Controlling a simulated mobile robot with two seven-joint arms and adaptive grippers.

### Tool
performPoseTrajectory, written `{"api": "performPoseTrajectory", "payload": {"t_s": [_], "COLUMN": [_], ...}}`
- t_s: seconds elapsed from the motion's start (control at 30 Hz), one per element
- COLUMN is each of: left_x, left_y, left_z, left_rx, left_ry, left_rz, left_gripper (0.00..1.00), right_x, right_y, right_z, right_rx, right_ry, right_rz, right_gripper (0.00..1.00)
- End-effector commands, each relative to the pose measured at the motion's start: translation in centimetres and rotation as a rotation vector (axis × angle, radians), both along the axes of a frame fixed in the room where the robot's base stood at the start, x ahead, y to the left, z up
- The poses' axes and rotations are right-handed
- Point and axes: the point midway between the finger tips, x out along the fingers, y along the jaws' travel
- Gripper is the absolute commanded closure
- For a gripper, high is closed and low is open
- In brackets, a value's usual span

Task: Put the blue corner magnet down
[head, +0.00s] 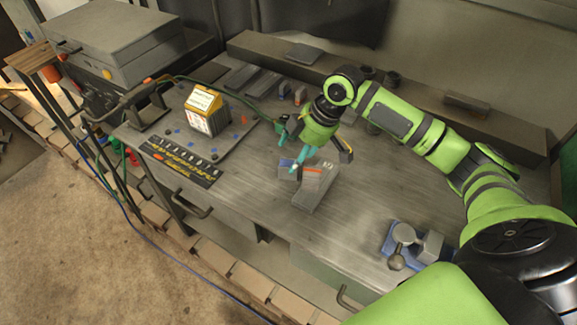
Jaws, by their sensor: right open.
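My right gripper (288,148) reaches down over the middle of the workbench from the right, with its fingers apart. One teal fingertip is just above a small blue-grey piece (286,171), which may be the blue corner magnet. That piece is at the left side of a grey block with an orange stripe (312,178). I cannot tell whether the fingertip touches it. My left gripper is out of the picture.
A plate (236,140) at the left bears a white-and-yellow box (207,111) and scattered small blue pieces. A black labelled strip (180,163) lies along the front edge. A blue-based vise (391,243) stands front right. Bare bench (370,195) lies between block and vise.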

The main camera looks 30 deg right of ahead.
Motion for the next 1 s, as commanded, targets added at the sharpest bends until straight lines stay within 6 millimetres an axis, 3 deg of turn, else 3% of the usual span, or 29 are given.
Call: {"api": "performPoseTrajectory", "payload": {"t_s": [0.13, 0.3, 0.57, 0.67, 0.77, 1.0], "left_x": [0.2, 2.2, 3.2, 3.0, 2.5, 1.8], "left_y": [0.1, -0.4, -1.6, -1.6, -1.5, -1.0], "left_z": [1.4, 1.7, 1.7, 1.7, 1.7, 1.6], "left_rx": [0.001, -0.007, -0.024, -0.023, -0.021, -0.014], "left_ry": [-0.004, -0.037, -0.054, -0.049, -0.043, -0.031], "left_rz": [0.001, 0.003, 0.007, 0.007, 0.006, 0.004], "left_gripper": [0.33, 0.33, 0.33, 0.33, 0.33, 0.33], "right_x": [0.2, 0.7, 0.8, 0.8, 0.8, 0.9], "right_y": [0.5, 1.1, 1.2, 1.1, 1.2, 1.2], "right_z": [-1.9, -4.0, -4.4, -4.4, -4.4, -4.3], "right_rx": [0.002, 0.001, -0.001, -0.001, -0.001, 0.000], "right_ry": [0.006, 0.001, -0.001, -0.001, -0.001, -0.003], "right_rz": [0.000, 0.001, 0.001, 0.001, 0.001, 0.000], "right_gripper": [0.26, 0.26, 0.26, 0.58, 0.98, 1.00]}}
